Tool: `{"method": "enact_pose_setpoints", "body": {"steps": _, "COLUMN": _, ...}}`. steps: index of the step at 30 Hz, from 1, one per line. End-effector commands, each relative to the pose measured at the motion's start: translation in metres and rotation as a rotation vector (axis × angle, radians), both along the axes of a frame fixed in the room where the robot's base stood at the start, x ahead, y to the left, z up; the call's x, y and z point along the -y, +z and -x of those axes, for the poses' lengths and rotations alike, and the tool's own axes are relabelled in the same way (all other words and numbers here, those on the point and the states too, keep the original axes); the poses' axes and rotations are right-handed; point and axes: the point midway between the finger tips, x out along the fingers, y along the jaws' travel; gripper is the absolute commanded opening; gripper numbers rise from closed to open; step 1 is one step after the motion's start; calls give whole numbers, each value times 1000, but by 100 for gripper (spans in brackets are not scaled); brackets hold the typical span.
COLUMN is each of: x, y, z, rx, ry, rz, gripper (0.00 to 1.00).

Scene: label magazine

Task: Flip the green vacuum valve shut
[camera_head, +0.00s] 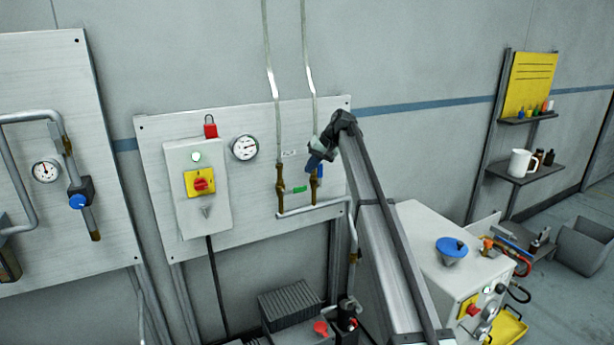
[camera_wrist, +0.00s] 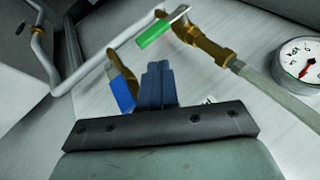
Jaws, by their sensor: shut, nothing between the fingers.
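The green valve handle (camera_head: 300,189) sits on the left brass valve (camera_head: 281,186) of the middle panel and lies across its upright pipe. In the wrist view the green handle (camera_wrist: 160,30) is at the top, clear of my fingers, with its brass valve body (camera_wrist: 208,47) beside it. A blue handle (camera_head: 320,171) on the right-hand pipe runs along that pipe; in the wrist view it (camera_wrist: 122,93) is just left of my fingers.
A round gauge (camera_head: 244,148) and a switch box (camera_head: 198,187) with a red knob are left of the valves. A grey pipe (camera_head: 312,207) joins the two valves below. A white cabinet (camera_head: 440,260) stands at the lower right.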

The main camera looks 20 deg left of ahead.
Motion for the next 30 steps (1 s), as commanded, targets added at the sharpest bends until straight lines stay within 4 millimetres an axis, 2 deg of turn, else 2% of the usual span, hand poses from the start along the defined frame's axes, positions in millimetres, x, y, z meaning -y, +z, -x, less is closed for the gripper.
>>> {"method": "enact_pose_setpoints", "body": {"steps": 3, "x": 22, "y": 11, "z": -8, "rx": 0, "ry": -2, "rz": 0, "gripper": 0}}
{"method": "enact_pose_setpoints", "body": {"steps": 12, "x": 58, "y": 33, "z": -21, "rx": -1, "ry": -1, "rz": 0, "gripper": 0}}
{"method": "enact_pose_setpoints", "body": {"steps": 19, "x": 68, "y": 39, "z": -24, "rx": 0, "ry": 0, "rz": 0, "gripper": 0}}
{"method": "enact_pose_setpoints", "body": {"steps": 30, "x": 69, "y": 39, "z": -24, "rx": -2, "ry": -3, "rz": 0, "gripper": 0}}
